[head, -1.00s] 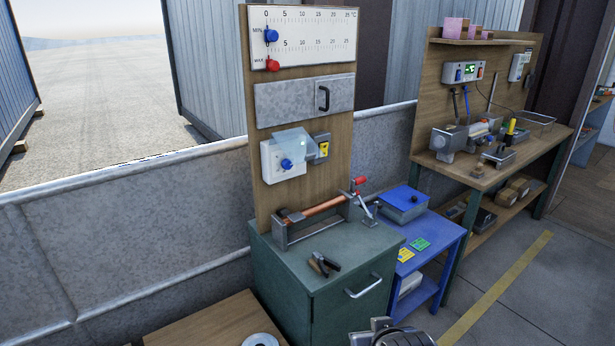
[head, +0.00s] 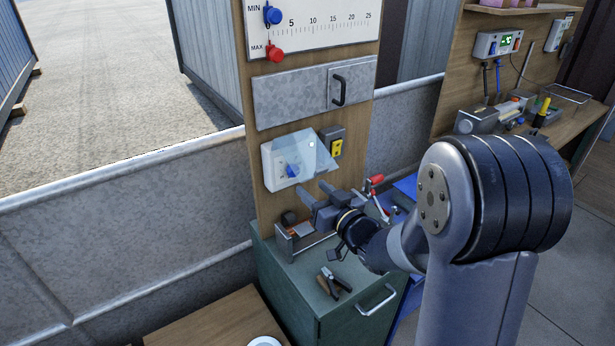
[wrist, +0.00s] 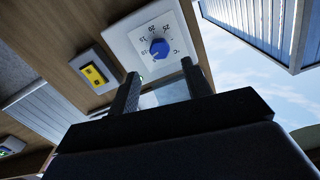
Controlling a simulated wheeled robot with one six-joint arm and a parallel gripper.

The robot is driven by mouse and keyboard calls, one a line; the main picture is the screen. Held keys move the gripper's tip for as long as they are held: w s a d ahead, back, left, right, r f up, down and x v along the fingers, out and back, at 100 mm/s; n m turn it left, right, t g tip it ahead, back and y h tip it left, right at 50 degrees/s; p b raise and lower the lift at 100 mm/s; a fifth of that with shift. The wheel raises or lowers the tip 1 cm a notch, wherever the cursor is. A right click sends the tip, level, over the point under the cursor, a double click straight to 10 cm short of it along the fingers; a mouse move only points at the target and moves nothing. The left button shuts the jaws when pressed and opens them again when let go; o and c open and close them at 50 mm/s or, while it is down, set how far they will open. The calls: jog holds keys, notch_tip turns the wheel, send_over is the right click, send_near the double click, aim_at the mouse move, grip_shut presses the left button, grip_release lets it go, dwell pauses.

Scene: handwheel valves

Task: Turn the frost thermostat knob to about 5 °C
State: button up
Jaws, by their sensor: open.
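The frost thermostat is a white box (head: 271,170) on the wooden board, with a round blue knob (head: 292,170) at its centre. A clear cover (head: 314,150) projects from the box and overlaps it in the head view. In the wrist view the dial looks upside down, and the blue knob (wrist: 159,48) shows uncovered, ringed by printed numbers; I cannot read its setting for sure. My gripper (head: 314,190) is open and empty, below and right of the knob in the head view. In the wrist view my fingertips (wrist: 160,70) stand apart either side of the knob's line, not touching it.
A yellow-and-grey switch box (head: 334,146) sits right of the thermostat. A metal panel with a black handle (head: 338,90) and a slider scale (head: 320,22) are above.

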jog(key=p+x, duration=0.1)
jog(key=x, duration=0.6)
jog(key=shift+p, duration=0.3)
jog(key=shift+c, duration=0.5)
jog(key=c, duration=0.6)
jog(key=shift+c, duration=0.2)
